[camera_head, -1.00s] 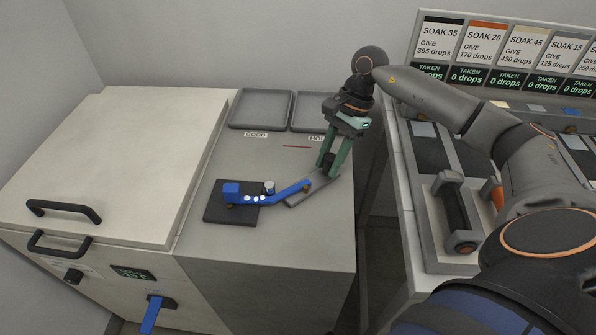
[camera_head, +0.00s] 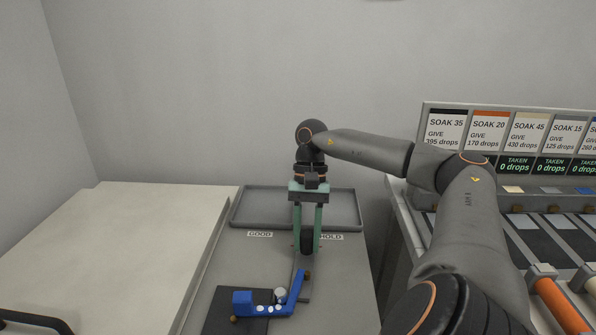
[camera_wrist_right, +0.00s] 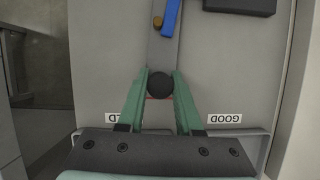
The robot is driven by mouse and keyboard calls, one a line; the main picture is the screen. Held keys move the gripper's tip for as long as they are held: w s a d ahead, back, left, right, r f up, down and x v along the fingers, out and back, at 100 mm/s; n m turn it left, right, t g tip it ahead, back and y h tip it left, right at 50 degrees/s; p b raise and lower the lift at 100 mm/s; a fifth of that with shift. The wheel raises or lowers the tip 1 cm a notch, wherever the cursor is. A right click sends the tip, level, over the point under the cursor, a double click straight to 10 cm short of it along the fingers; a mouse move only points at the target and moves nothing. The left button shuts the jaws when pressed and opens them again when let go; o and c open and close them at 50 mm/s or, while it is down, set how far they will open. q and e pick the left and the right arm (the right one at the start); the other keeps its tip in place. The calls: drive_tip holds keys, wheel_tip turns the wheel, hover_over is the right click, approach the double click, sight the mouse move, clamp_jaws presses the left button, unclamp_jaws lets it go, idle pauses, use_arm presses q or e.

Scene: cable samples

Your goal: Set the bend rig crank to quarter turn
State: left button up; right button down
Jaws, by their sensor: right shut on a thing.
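The bend rig (camera_head: 222,309) is a dark plate with a blue block at the front of the grey counter, and a blue strip (camera_head: 297,286) bends from it. Its grey crank arm (camera_wrist_right: 164,52) points away towards the back of the counter. My right gripper (camera_head: 307,247) is shut on the black crank knob (camera_head: 306,241) at the arm's far end. The right wrist view shows the knob (camera_wrist_right: 159,83) between the green fingers. A thin red line (camera_wrist_right: 152,98) shows on the counter beside the knob. My left gripper is not in view.
Grey trays (camera_head: 260,205) stand behind the GOOD (camera_head: 260,234) and HOLD labels. A pale lidded cabinet (camera_head: 110,240) is at left. A bench with a card board (camera_head: 495,135) is at right, across a gap. Counter to the rig's left is bare.

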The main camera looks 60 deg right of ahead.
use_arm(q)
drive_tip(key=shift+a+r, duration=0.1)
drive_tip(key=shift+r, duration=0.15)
use_arm(e)
drive_tip(key=shift+w+a+n, duration=0.1)
drive_tip(key=shift+w+n, duration=0.3)
drive_tip(key=c, duration=0.6)
unclamp_jaws()
drive_tip(key=shift+w+r+p, duration=0.1)
drive_tip(key=shift+r+p, duration=0.25)
drive_tip(key=shift+r, duration=0.15)
use_arm(q)
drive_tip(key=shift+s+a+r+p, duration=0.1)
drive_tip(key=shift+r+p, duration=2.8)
drive_tip(key=shift+p, duration=1.15)
use_arm(e)
drive_tip(key=shift+v, duration=5.75)
